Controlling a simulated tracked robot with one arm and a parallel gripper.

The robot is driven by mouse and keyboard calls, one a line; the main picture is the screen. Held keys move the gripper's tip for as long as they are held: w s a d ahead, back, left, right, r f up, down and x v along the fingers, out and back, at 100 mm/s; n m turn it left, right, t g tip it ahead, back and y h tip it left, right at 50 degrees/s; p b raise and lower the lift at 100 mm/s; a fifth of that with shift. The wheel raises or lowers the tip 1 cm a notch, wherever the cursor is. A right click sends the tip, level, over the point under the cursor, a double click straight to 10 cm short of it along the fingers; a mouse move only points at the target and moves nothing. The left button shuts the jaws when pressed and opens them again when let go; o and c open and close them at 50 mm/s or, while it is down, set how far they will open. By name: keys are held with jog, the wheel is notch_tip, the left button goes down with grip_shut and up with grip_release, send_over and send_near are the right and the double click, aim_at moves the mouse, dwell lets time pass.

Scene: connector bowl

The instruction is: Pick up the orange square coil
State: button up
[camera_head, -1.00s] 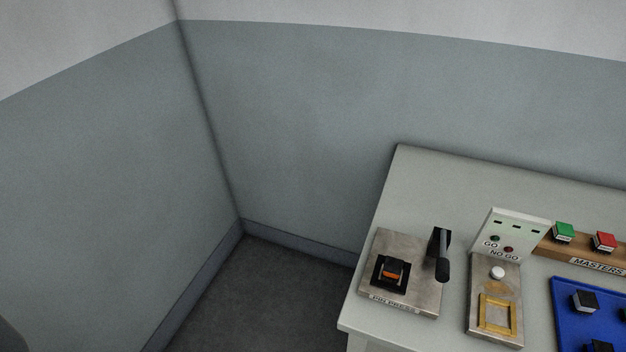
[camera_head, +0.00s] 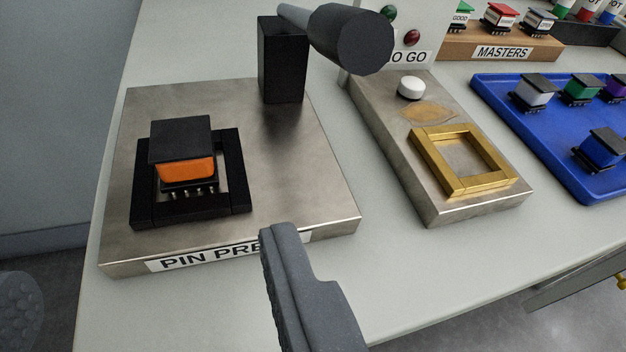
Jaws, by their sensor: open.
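The orange square coil (camera_head: 186,166) has a black top plate and pins below. It sits upright inside a black square frame (camera_head: 238,180) on the metal plate of the pin press (camera_head: 285,150). One dark grey finger of my gripper (camera_head: 300,290) shows at the bottom centre, in front of the press label. A small part of the other shows at the lower left edge. The jaws are wide apart and empty, and nothing touches the coil.
The press's black post (camera_head: 282,60) and grey lever (camera_head: 345,38) stand behind the coil to the right. A GO/NO GO gauge with a brass frame (camera_head: 430,165) is right of the press. A blue tray (camera_head: 545,145) of coils lies farther right. The table's left edge is near the press.

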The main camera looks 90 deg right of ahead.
aim_at(177, 150)
jog(key=b+x, duration=0.2)
jog(key=x, duration=0.6)
jog(key=shift+w+d+f, duration=0.15)
jog(key=shift+w+d, duration=0.05)
jog(key=shift+d, duration=0.1)
jog(key=b+x, duration=0.1)
jog(key=x, duration=0.1)
jog(key=b+x, duration=0.2)
jog(key=shift+f, duration=0.3)
jog(key=shift+w+d, duration=0.2)
jog(key=shift+d, duration=0.25)
jog(key=c, duration=1.1)
jog(key=shift+c, duration=0.2)
